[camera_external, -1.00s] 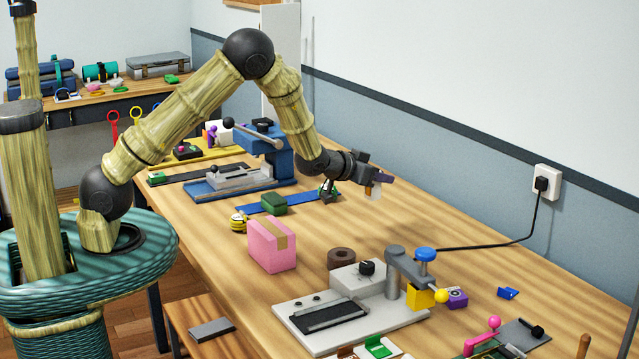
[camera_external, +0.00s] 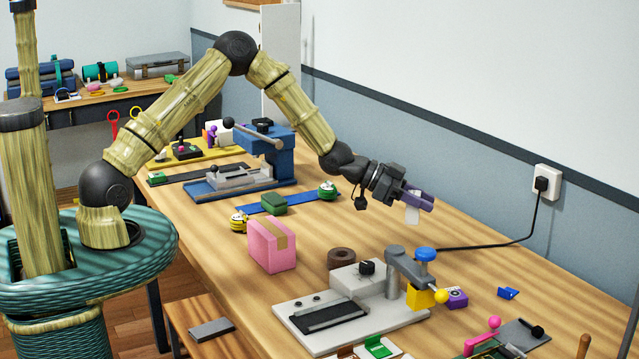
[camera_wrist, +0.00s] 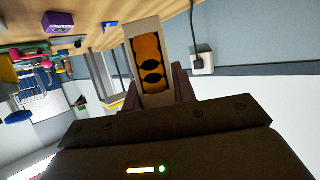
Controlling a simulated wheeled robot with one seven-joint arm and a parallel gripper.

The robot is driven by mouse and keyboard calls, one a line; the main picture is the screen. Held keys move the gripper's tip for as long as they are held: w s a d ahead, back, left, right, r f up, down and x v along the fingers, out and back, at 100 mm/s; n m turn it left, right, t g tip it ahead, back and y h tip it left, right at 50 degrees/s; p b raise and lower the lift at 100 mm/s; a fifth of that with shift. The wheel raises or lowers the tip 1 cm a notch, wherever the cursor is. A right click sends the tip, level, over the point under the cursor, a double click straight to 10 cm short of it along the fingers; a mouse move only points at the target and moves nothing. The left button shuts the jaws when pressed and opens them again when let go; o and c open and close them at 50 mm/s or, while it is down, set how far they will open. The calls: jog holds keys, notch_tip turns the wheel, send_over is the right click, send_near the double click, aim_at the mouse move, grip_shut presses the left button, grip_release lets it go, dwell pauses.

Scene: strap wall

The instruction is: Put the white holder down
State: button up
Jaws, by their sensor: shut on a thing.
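The white holder (camera_external: 412,214) is in my gripper (camera_external: 420,197), which is shut on it. It hangs below the purple fingers, in the air above the bare right part of the wooden table (camera_external: 440,222). In the wrist view the white holder (camera_wrist: 133,36) is a white frame between the fingers, with an orange thing with black marks (camera_wrist: 150,58) inside it. In the external view its lower end is clear of the table as far as I can tell.
A grey machine (camera_external: 350,300) with a lever and a yellow block (camera_external: 420,298) stands in front. A brown ring (camera_external: 341,258), a pink box (camera_external: 272,246) and a purple box (camera_external: 457,297) stand nearby. A black cord (camera_external: 480,246) runs to the wall outlet (camera_external: 546,182). Bare table lies around the gripper.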

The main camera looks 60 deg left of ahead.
jog(key=shift+d+r, duration=0.3)
jog(key=shift+r, duration=0.55)
jog(key=shift+w+f+p, duration=0.1)
jog(key=shift+f+p, duration=0.2)
jog(key=shift+f, duration=2.85)
jog(key=shift+f, duration=1.9)
jog(key=o, duration=1)
jog(key=shift+f, duration=0.1)
jog(key=shift+o, duration=0.2)
